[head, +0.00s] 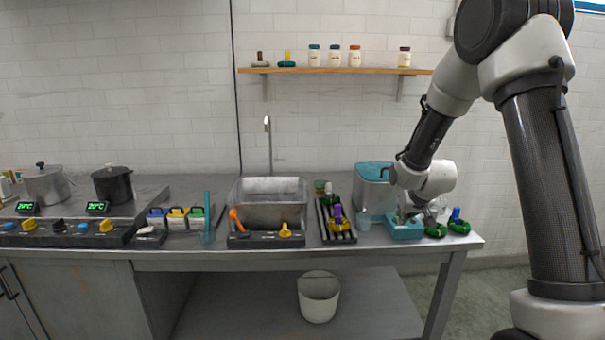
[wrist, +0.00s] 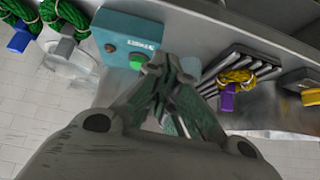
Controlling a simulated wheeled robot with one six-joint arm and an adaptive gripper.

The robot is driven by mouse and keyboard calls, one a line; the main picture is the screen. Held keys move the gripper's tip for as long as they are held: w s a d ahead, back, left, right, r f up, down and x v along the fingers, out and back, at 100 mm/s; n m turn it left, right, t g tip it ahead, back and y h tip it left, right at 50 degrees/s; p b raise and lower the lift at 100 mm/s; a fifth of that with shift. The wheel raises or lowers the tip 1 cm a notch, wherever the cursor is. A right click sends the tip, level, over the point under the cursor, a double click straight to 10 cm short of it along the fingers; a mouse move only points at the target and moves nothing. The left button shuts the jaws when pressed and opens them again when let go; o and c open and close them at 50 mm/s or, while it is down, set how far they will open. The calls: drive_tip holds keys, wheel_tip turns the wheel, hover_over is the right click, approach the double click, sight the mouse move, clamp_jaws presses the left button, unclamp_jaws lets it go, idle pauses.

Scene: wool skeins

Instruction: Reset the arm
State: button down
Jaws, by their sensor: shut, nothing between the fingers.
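My gripper (head: 403,214) is at the right part of the counter, just above a small teal box (head: 405,232). In the wrist view my gripper (wrist: 165,70) has its fingers drawn together with nothing between them. The teal box (wrist: 120,28) lies beyond the fingertips there, with a small display and a green button (wrist: 138,61) beside them. I cannot tell whether the fingertips touch the box. My arm reaches in from the right of the head view.
Green skeins with blue and grey clips (wrist: 66,46) lie beside the box. A slatted rack (head: 324,226) holds a yellow skein with a purple clip (wrist: 227,100). A teal-lidded container (head: 375,190) stands behind. The sink (head: 268,200) and pots (head: 113,184) are left.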

drive_tip(key=s+g, duration=0.3)
drive_tip(key=s, duration=0.6)
drive_tip(key=s+d+r, duration=0.1)
drive_tip(key=s+r, duration=0.8)
drive_tip(key=s, duration=0.6)
drive_tip(key=s+r, duration=1)
drive_tip(key=s, duration=0.5)
drive_tip(key=shift+d+r, duration=0.25)
drive_tip(key=shift+d, duration=0.15)
